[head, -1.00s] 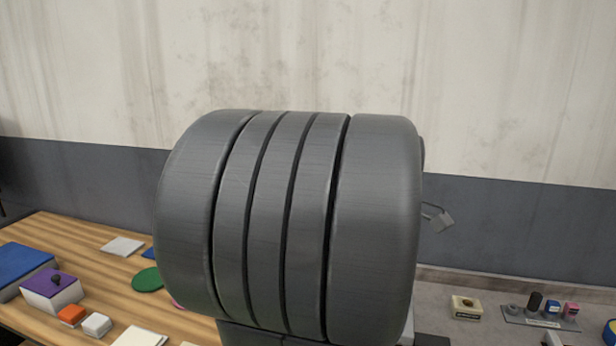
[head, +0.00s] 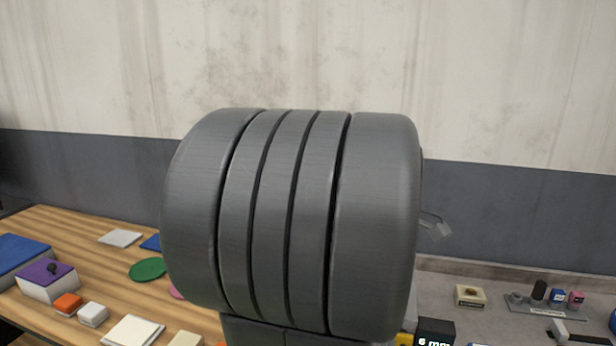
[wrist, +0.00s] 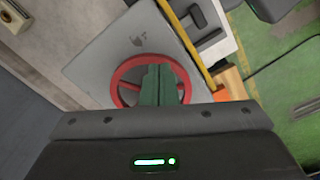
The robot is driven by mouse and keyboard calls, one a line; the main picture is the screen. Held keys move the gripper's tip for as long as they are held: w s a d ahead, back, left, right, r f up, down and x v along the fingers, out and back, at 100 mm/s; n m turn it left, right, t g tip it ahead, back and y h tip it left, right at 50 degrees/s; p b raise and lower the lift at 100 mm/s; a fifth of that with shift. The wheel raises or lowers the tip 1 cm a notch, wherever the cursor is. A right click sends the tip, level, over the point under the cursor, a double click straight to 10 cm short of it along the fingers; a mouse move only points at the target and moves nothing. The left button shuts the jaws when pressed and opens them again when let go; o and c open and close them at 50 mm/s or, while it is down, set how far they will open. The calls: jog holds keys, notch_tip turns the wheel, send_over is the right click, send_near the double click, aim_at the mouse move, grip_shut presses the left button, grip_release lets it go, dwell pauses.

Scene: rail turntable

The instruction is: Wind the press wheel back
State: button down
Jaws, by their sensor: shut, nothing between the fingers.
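The press wheel (wrist: 117,82) is a red ring in the middle of the wrist view, in front of a pale grey plate (wrist: 95,55). My gripper (wrist: 158,72) shows as dark green fingers closed together, with nothing held. The fingers overlap the middle of the wheel and hide its hub and part of its rim. I cannot tell whether they touch it. The wheel's lower edge is hidden behind my gripper's dark body. In the head view my own arm fills the middle, and I cannot make out the wheel there.
A wooden table (head: 95,240) at the left holds a purple-topped box (head: 48,281), a green disc (head: 147,269) and small blocks. A grey bench at the right bears a black "6 mm" block (head: 435,332) and a small tray (head: 545,305). Green floor (wrist: 275,70) shows in the wrist view.

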jog(key=shift+w+r+p, duration=0.1)
jog(key=shift+w+p, duration=0.2)
jog(key=shift+w, duration=0.05)
dwell(0.6)
jog(key=shift+w, duration=0.1)
jog(key=shift+w+d+p, duration=0.3)
jog(key=shift+d+p, duration=0.15)
jog(key=shift+p, duration=0.3)
jog(key=shift+w+d+p, duration=0.35)
jog(key=shift+w+p, duration=0.05)
jog(key=shift+s, duration=0.25)
notch_tip(320, 180, up, 5)
jog(key=p, duration=0.5)
jog(key=shift+d, duration=0.15)
jog(key=shift+s+r, duration=0.1)
jog(key=shift+r, duration=0.3)
